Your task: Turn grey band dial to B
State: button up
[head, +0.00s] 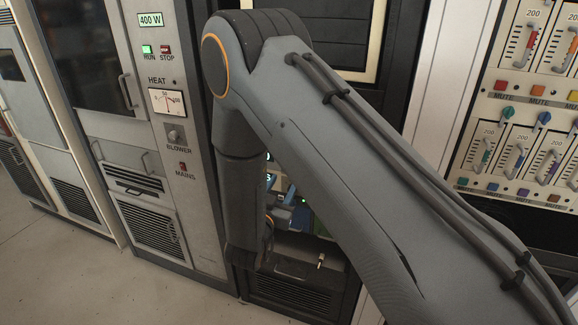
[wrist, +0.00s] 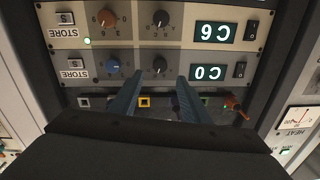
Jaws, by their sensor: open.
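The wrist view shows the rack upside down. Its lower panel is grey and carries a dark grey dial (wrist: 159,65) and a blue dial (wrist: 112,66), with a lit display (wrist: 208,72) that seems to show a C and a 0. The dial letters are too small to read surely. My gripper (wrist: 160,82) is open and empty. Its two fingers point at this panel, just short of the dark grey dial, which shows between and beyond their tips. In the head view my arm hides most of this rack and the gripper.
The beige panel (wrist: 183,42) beside it has an orange dial (wrist: 108,18), another dark dial (wrist: 160,18) and a display. A red-handled switch (wrist: 235,108) sits right of my fingers. In the head view, a heater cabinet (head: 195,215) stands left and a fader panel (head: 520,110) right.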

jog(key=p+x, duration=0.2)
jog(key=x, duration=0.5)
jog(key=shift+w, duration=0.25)
jog(key=shift+d, duration=0.15)
jog(key=shift+c, duration=0.5)
